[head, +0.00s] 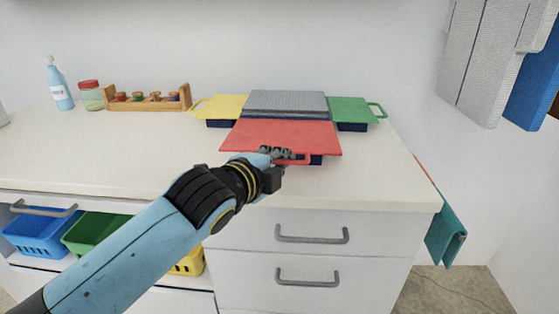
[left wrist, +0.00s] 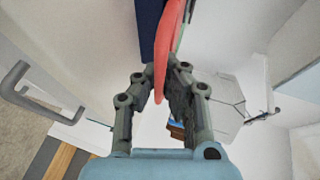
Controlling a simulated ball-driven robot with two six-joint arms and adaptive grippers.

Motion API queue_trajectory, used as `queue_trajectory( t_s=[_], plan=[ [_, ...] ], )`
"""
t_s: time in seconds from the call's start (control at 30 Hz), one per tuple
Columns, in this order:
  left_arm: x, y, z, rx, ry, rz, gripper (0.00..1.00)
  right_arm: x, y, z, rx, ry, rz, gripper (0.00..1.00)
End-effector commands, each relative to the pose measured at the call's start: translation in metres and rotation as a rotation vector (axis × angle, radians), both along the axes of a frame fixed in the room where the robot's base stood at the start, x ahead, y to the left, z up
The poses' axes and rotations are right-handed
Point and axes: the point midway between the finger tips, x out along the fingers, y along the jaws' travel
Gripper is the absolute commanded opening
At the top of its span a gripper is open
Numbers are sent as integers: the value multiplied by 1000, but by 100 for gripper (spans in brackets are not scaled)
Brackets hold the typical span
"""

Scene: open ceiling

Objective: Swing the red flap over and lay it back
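The red flap (head: 281,136) lies roughly flat at the front of a low block on the white counter, its red loop handle (head: 296,159) facing me. My left gripper (head: 279,154) is at the flap's front edge, by the handle, hiding part of it. In the left wrist view the red flap's edge or handle (left wrist: 160,84) reaches down between the two fingers of my left gripper (left wrist: 165,70). The fingers stand apart with the red part between them, nearer the right finger; firm contact on both sides does not show. My right gripper is not in view.
A bottle (head: 59,84), a jar (head: 91,95) and a wooden rack (head: 148,103) stand at the back left. Drawer handles (head: 311,239) project below the front edge.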

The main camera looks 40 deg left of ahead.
Motion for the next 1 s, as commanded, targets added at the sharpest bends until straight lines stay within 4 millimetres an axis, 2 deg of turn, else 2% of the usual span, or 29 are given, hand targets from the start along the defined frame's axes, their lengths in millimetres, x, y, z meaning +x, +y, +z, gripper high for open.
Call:
queue_trajectory(
  t_s=[0.2, 0.43, 0.67, 1.0],
  plan=[
    [0, 0, -21, 2, 4, 1, 0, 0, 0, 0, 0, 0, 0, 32],
    [-1, 0, -23, 3, 7, 1, 0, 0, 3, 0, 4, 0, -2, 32],
    [-1, 0, -22, 2, 6, 2, 31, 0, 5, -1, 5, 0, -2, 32],
    [0, 0, -21, 2, 4, 1, 32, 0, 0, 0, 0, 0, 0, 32]
  ],
)
